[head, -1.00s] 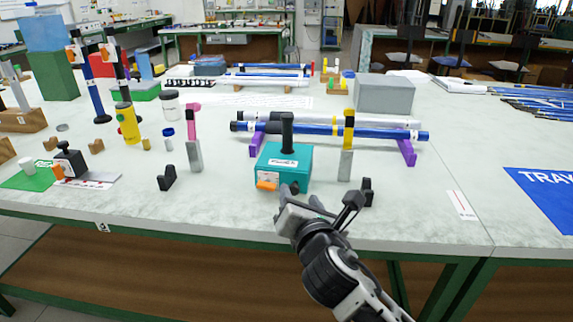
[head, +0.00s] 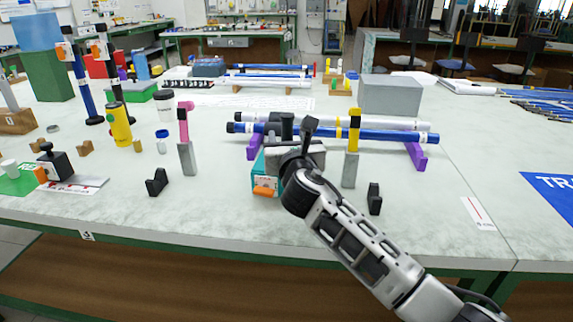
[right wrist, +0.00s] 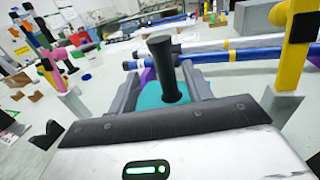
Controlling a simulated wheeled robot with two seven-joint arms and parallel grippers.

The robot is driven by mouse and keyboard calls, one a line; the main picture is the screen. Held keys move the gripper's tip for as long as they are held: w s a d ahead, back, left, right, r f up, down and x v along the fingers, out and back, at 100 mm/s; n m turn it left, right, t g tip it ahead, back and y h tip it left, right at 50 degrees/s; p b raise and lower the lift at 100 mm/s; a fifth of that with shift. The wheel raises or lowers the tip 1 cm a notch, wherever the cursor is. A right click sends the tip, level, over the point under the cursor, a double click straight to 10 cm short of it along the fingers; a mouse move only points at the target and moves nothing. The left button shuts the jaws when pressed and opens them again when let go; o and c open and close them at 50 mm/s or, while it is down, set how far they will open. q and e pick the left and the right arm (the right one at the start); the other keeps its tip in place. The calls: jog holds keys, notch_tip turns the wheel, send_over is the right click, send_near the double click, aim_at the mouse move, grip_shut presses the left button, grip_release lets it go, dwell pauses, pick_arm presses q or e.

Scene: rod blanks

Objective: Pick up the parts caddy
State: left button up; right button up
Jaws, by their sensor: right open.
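The parts caddy is most likely the teal box (head: 262,178) with an upright black handle (head: 287,126), standing on the bench. In the head view my right gripper (head: 296,148) is over the box and hides much of its top and right side. In the right wrist view the black handle (right wrist: 165,68) rises between the two spread fingers of my right gripper (right wrist: 163,85), with the teal top (right wrist: 150,97) below it. The gripper is open, and I see a gap on each side of the handle. My left gripper is not in view.
Blue and white rods (head: 375,134) lie on purple supports (head: 416,155) behind the box. A yellow-topped grey post (head: 350,168) stands close on its right, a pink-topped one (head: 187,158) to its left. Black V-blocks (head: 157,183) flank the area. The bench front is clear.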

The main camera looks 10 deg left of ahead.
aim_at(288, 128)
jog(key=shift+d+b+x, duration=0.2)
jog(key=shift+b+x, duration=0.85)
jog(key=shift+x, duration=1.7)
jog(key=shift+r, duration=0.15)
jog(key=shift+r, duration=0.1)
grip_shut()
